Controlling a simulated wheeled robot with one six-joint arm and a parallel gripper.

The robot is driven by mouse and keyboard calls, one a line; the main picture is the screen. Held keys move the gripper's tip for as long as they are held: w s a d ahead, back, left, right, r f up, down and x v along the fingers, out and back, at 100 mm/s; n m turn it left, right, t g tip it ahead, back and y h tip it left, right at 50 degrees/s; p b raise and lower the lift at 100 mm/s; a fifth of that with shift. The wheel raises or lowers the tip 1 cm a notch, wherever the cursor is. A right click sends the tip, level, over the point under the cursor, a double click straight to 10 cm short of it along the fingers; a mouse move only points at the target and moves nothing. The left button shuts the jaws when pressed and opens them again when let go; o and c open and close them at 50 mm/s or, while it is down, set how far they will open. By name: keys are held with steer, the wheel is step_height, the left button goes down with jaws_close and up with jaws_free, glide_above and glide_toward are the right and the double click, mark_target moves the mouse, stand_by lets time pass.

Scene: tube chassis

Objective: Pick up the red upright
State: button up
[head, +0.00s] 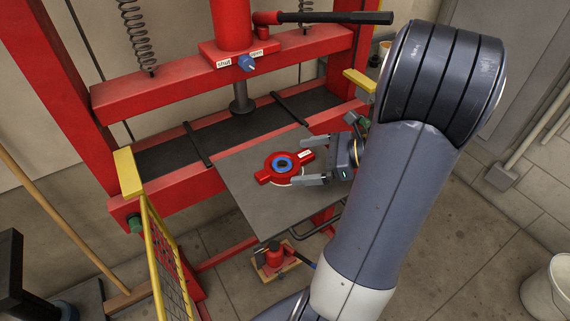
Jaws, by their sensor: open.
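The red upright (266,172) lies flat on a grey plate (247,190) in front of the press, in the head view. It has a round red body with arms to left and right, a blue ring around a dark centre, and a small white label on its right arm. My gripper (301,162) comes in from the right with its jaws open. One finger is above and one below the upright's right arm in the picture. I cannot tell whether either finger touches it or how high they are above the plate.
A red press frame (228,73) with a ram, black lever (335,17) and blue knob stands behind the plate. A yellow mesh guard (165,255) is at front left. A red jack (272,258) sits on the floor below. A white bucket (550,290) is at right.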

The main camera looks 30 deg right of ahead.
mark_target(285, 165)
steer(key=x, duration=0.5)
steer(key=shift+a+f, duration=0.1)
steer(key=shift+s, duration=0.1)
steer(key=c, duration=1.3)
